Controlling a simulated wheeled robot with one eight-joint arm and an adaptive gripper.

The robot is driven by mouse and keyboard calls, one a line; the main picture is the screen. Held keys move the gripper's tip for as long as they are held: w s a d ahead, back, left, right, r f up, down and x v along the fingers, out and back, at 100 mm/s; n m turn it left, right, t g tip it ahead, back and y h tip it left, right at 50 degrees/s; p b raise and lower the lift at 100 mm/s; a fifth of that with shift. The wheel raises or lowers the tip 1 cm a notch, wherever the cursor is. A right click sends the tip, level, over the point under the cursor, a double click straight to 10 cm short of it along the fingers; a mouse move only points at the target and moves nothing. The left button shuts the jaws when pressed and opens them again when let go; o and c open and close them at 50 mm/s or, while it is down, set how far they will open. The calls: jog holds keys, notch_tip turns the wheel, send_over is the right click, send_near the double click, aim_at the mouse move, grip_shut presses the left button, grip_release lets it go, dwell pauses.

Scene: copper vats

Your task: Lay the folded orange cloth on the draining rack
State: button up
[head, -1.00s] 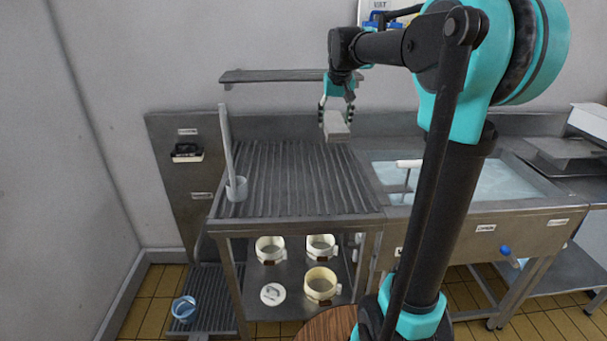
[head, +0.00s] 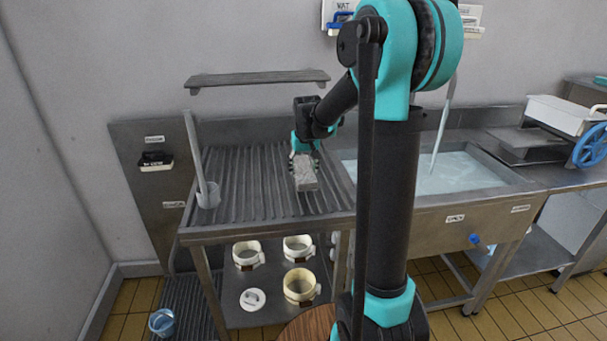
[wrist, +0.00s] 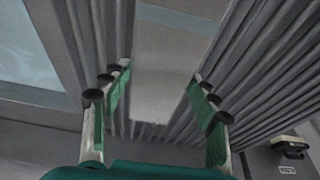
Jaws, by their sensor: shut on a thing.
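My gripper (head: 304,163) is shut on a pale grey, flat, oblong folded thing (head: 306,180); it looks grey, not orange. In the wrist view this thing (wrist: 172,60) sits between my gripper's two fingers (wrist: 160,78). The draining rack (head: 245,185) is the grey ribbed top left of the sink. The held thing is over the rack's right part, low and near the ribs; I cannot tell whether it touches them. No orange cloth shows in either view.
A wall shelf (head: 258,78) hangs behind. The water-filled sink (head: 450,172) lies to the right. Several pale rings (head: 300,286) sit on the lower shelf. The rack's middle is clear.

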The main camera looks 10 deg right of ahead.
jog(key=shift+f, duration=1.2)
jog(key=shift+f, duration=0.1)
jog(key=o, duration=1.3)
jog(key=v, duration=1.2)
jog(key=shift+s, duration=0.1)
jog(key=shift+t, duration=0.4)
jog(key=s+d+f, duration=0.1)
jog(key=s+f, duration=0.5)
jog(key=s, duration=0.3)
jog(key=s+d+f, duration=0.1)
jog(key=s+f, duration=0.5)
jog(key=s, duration=0.3)
jog(key=s+d+f, duration=0.2)
jog(key=s+f, duration=0.4)
jog(key=s, duration=0.2)
jog(key=shift+s+f, duration=0.25)
jog(key=shift+s, duration=0.15)
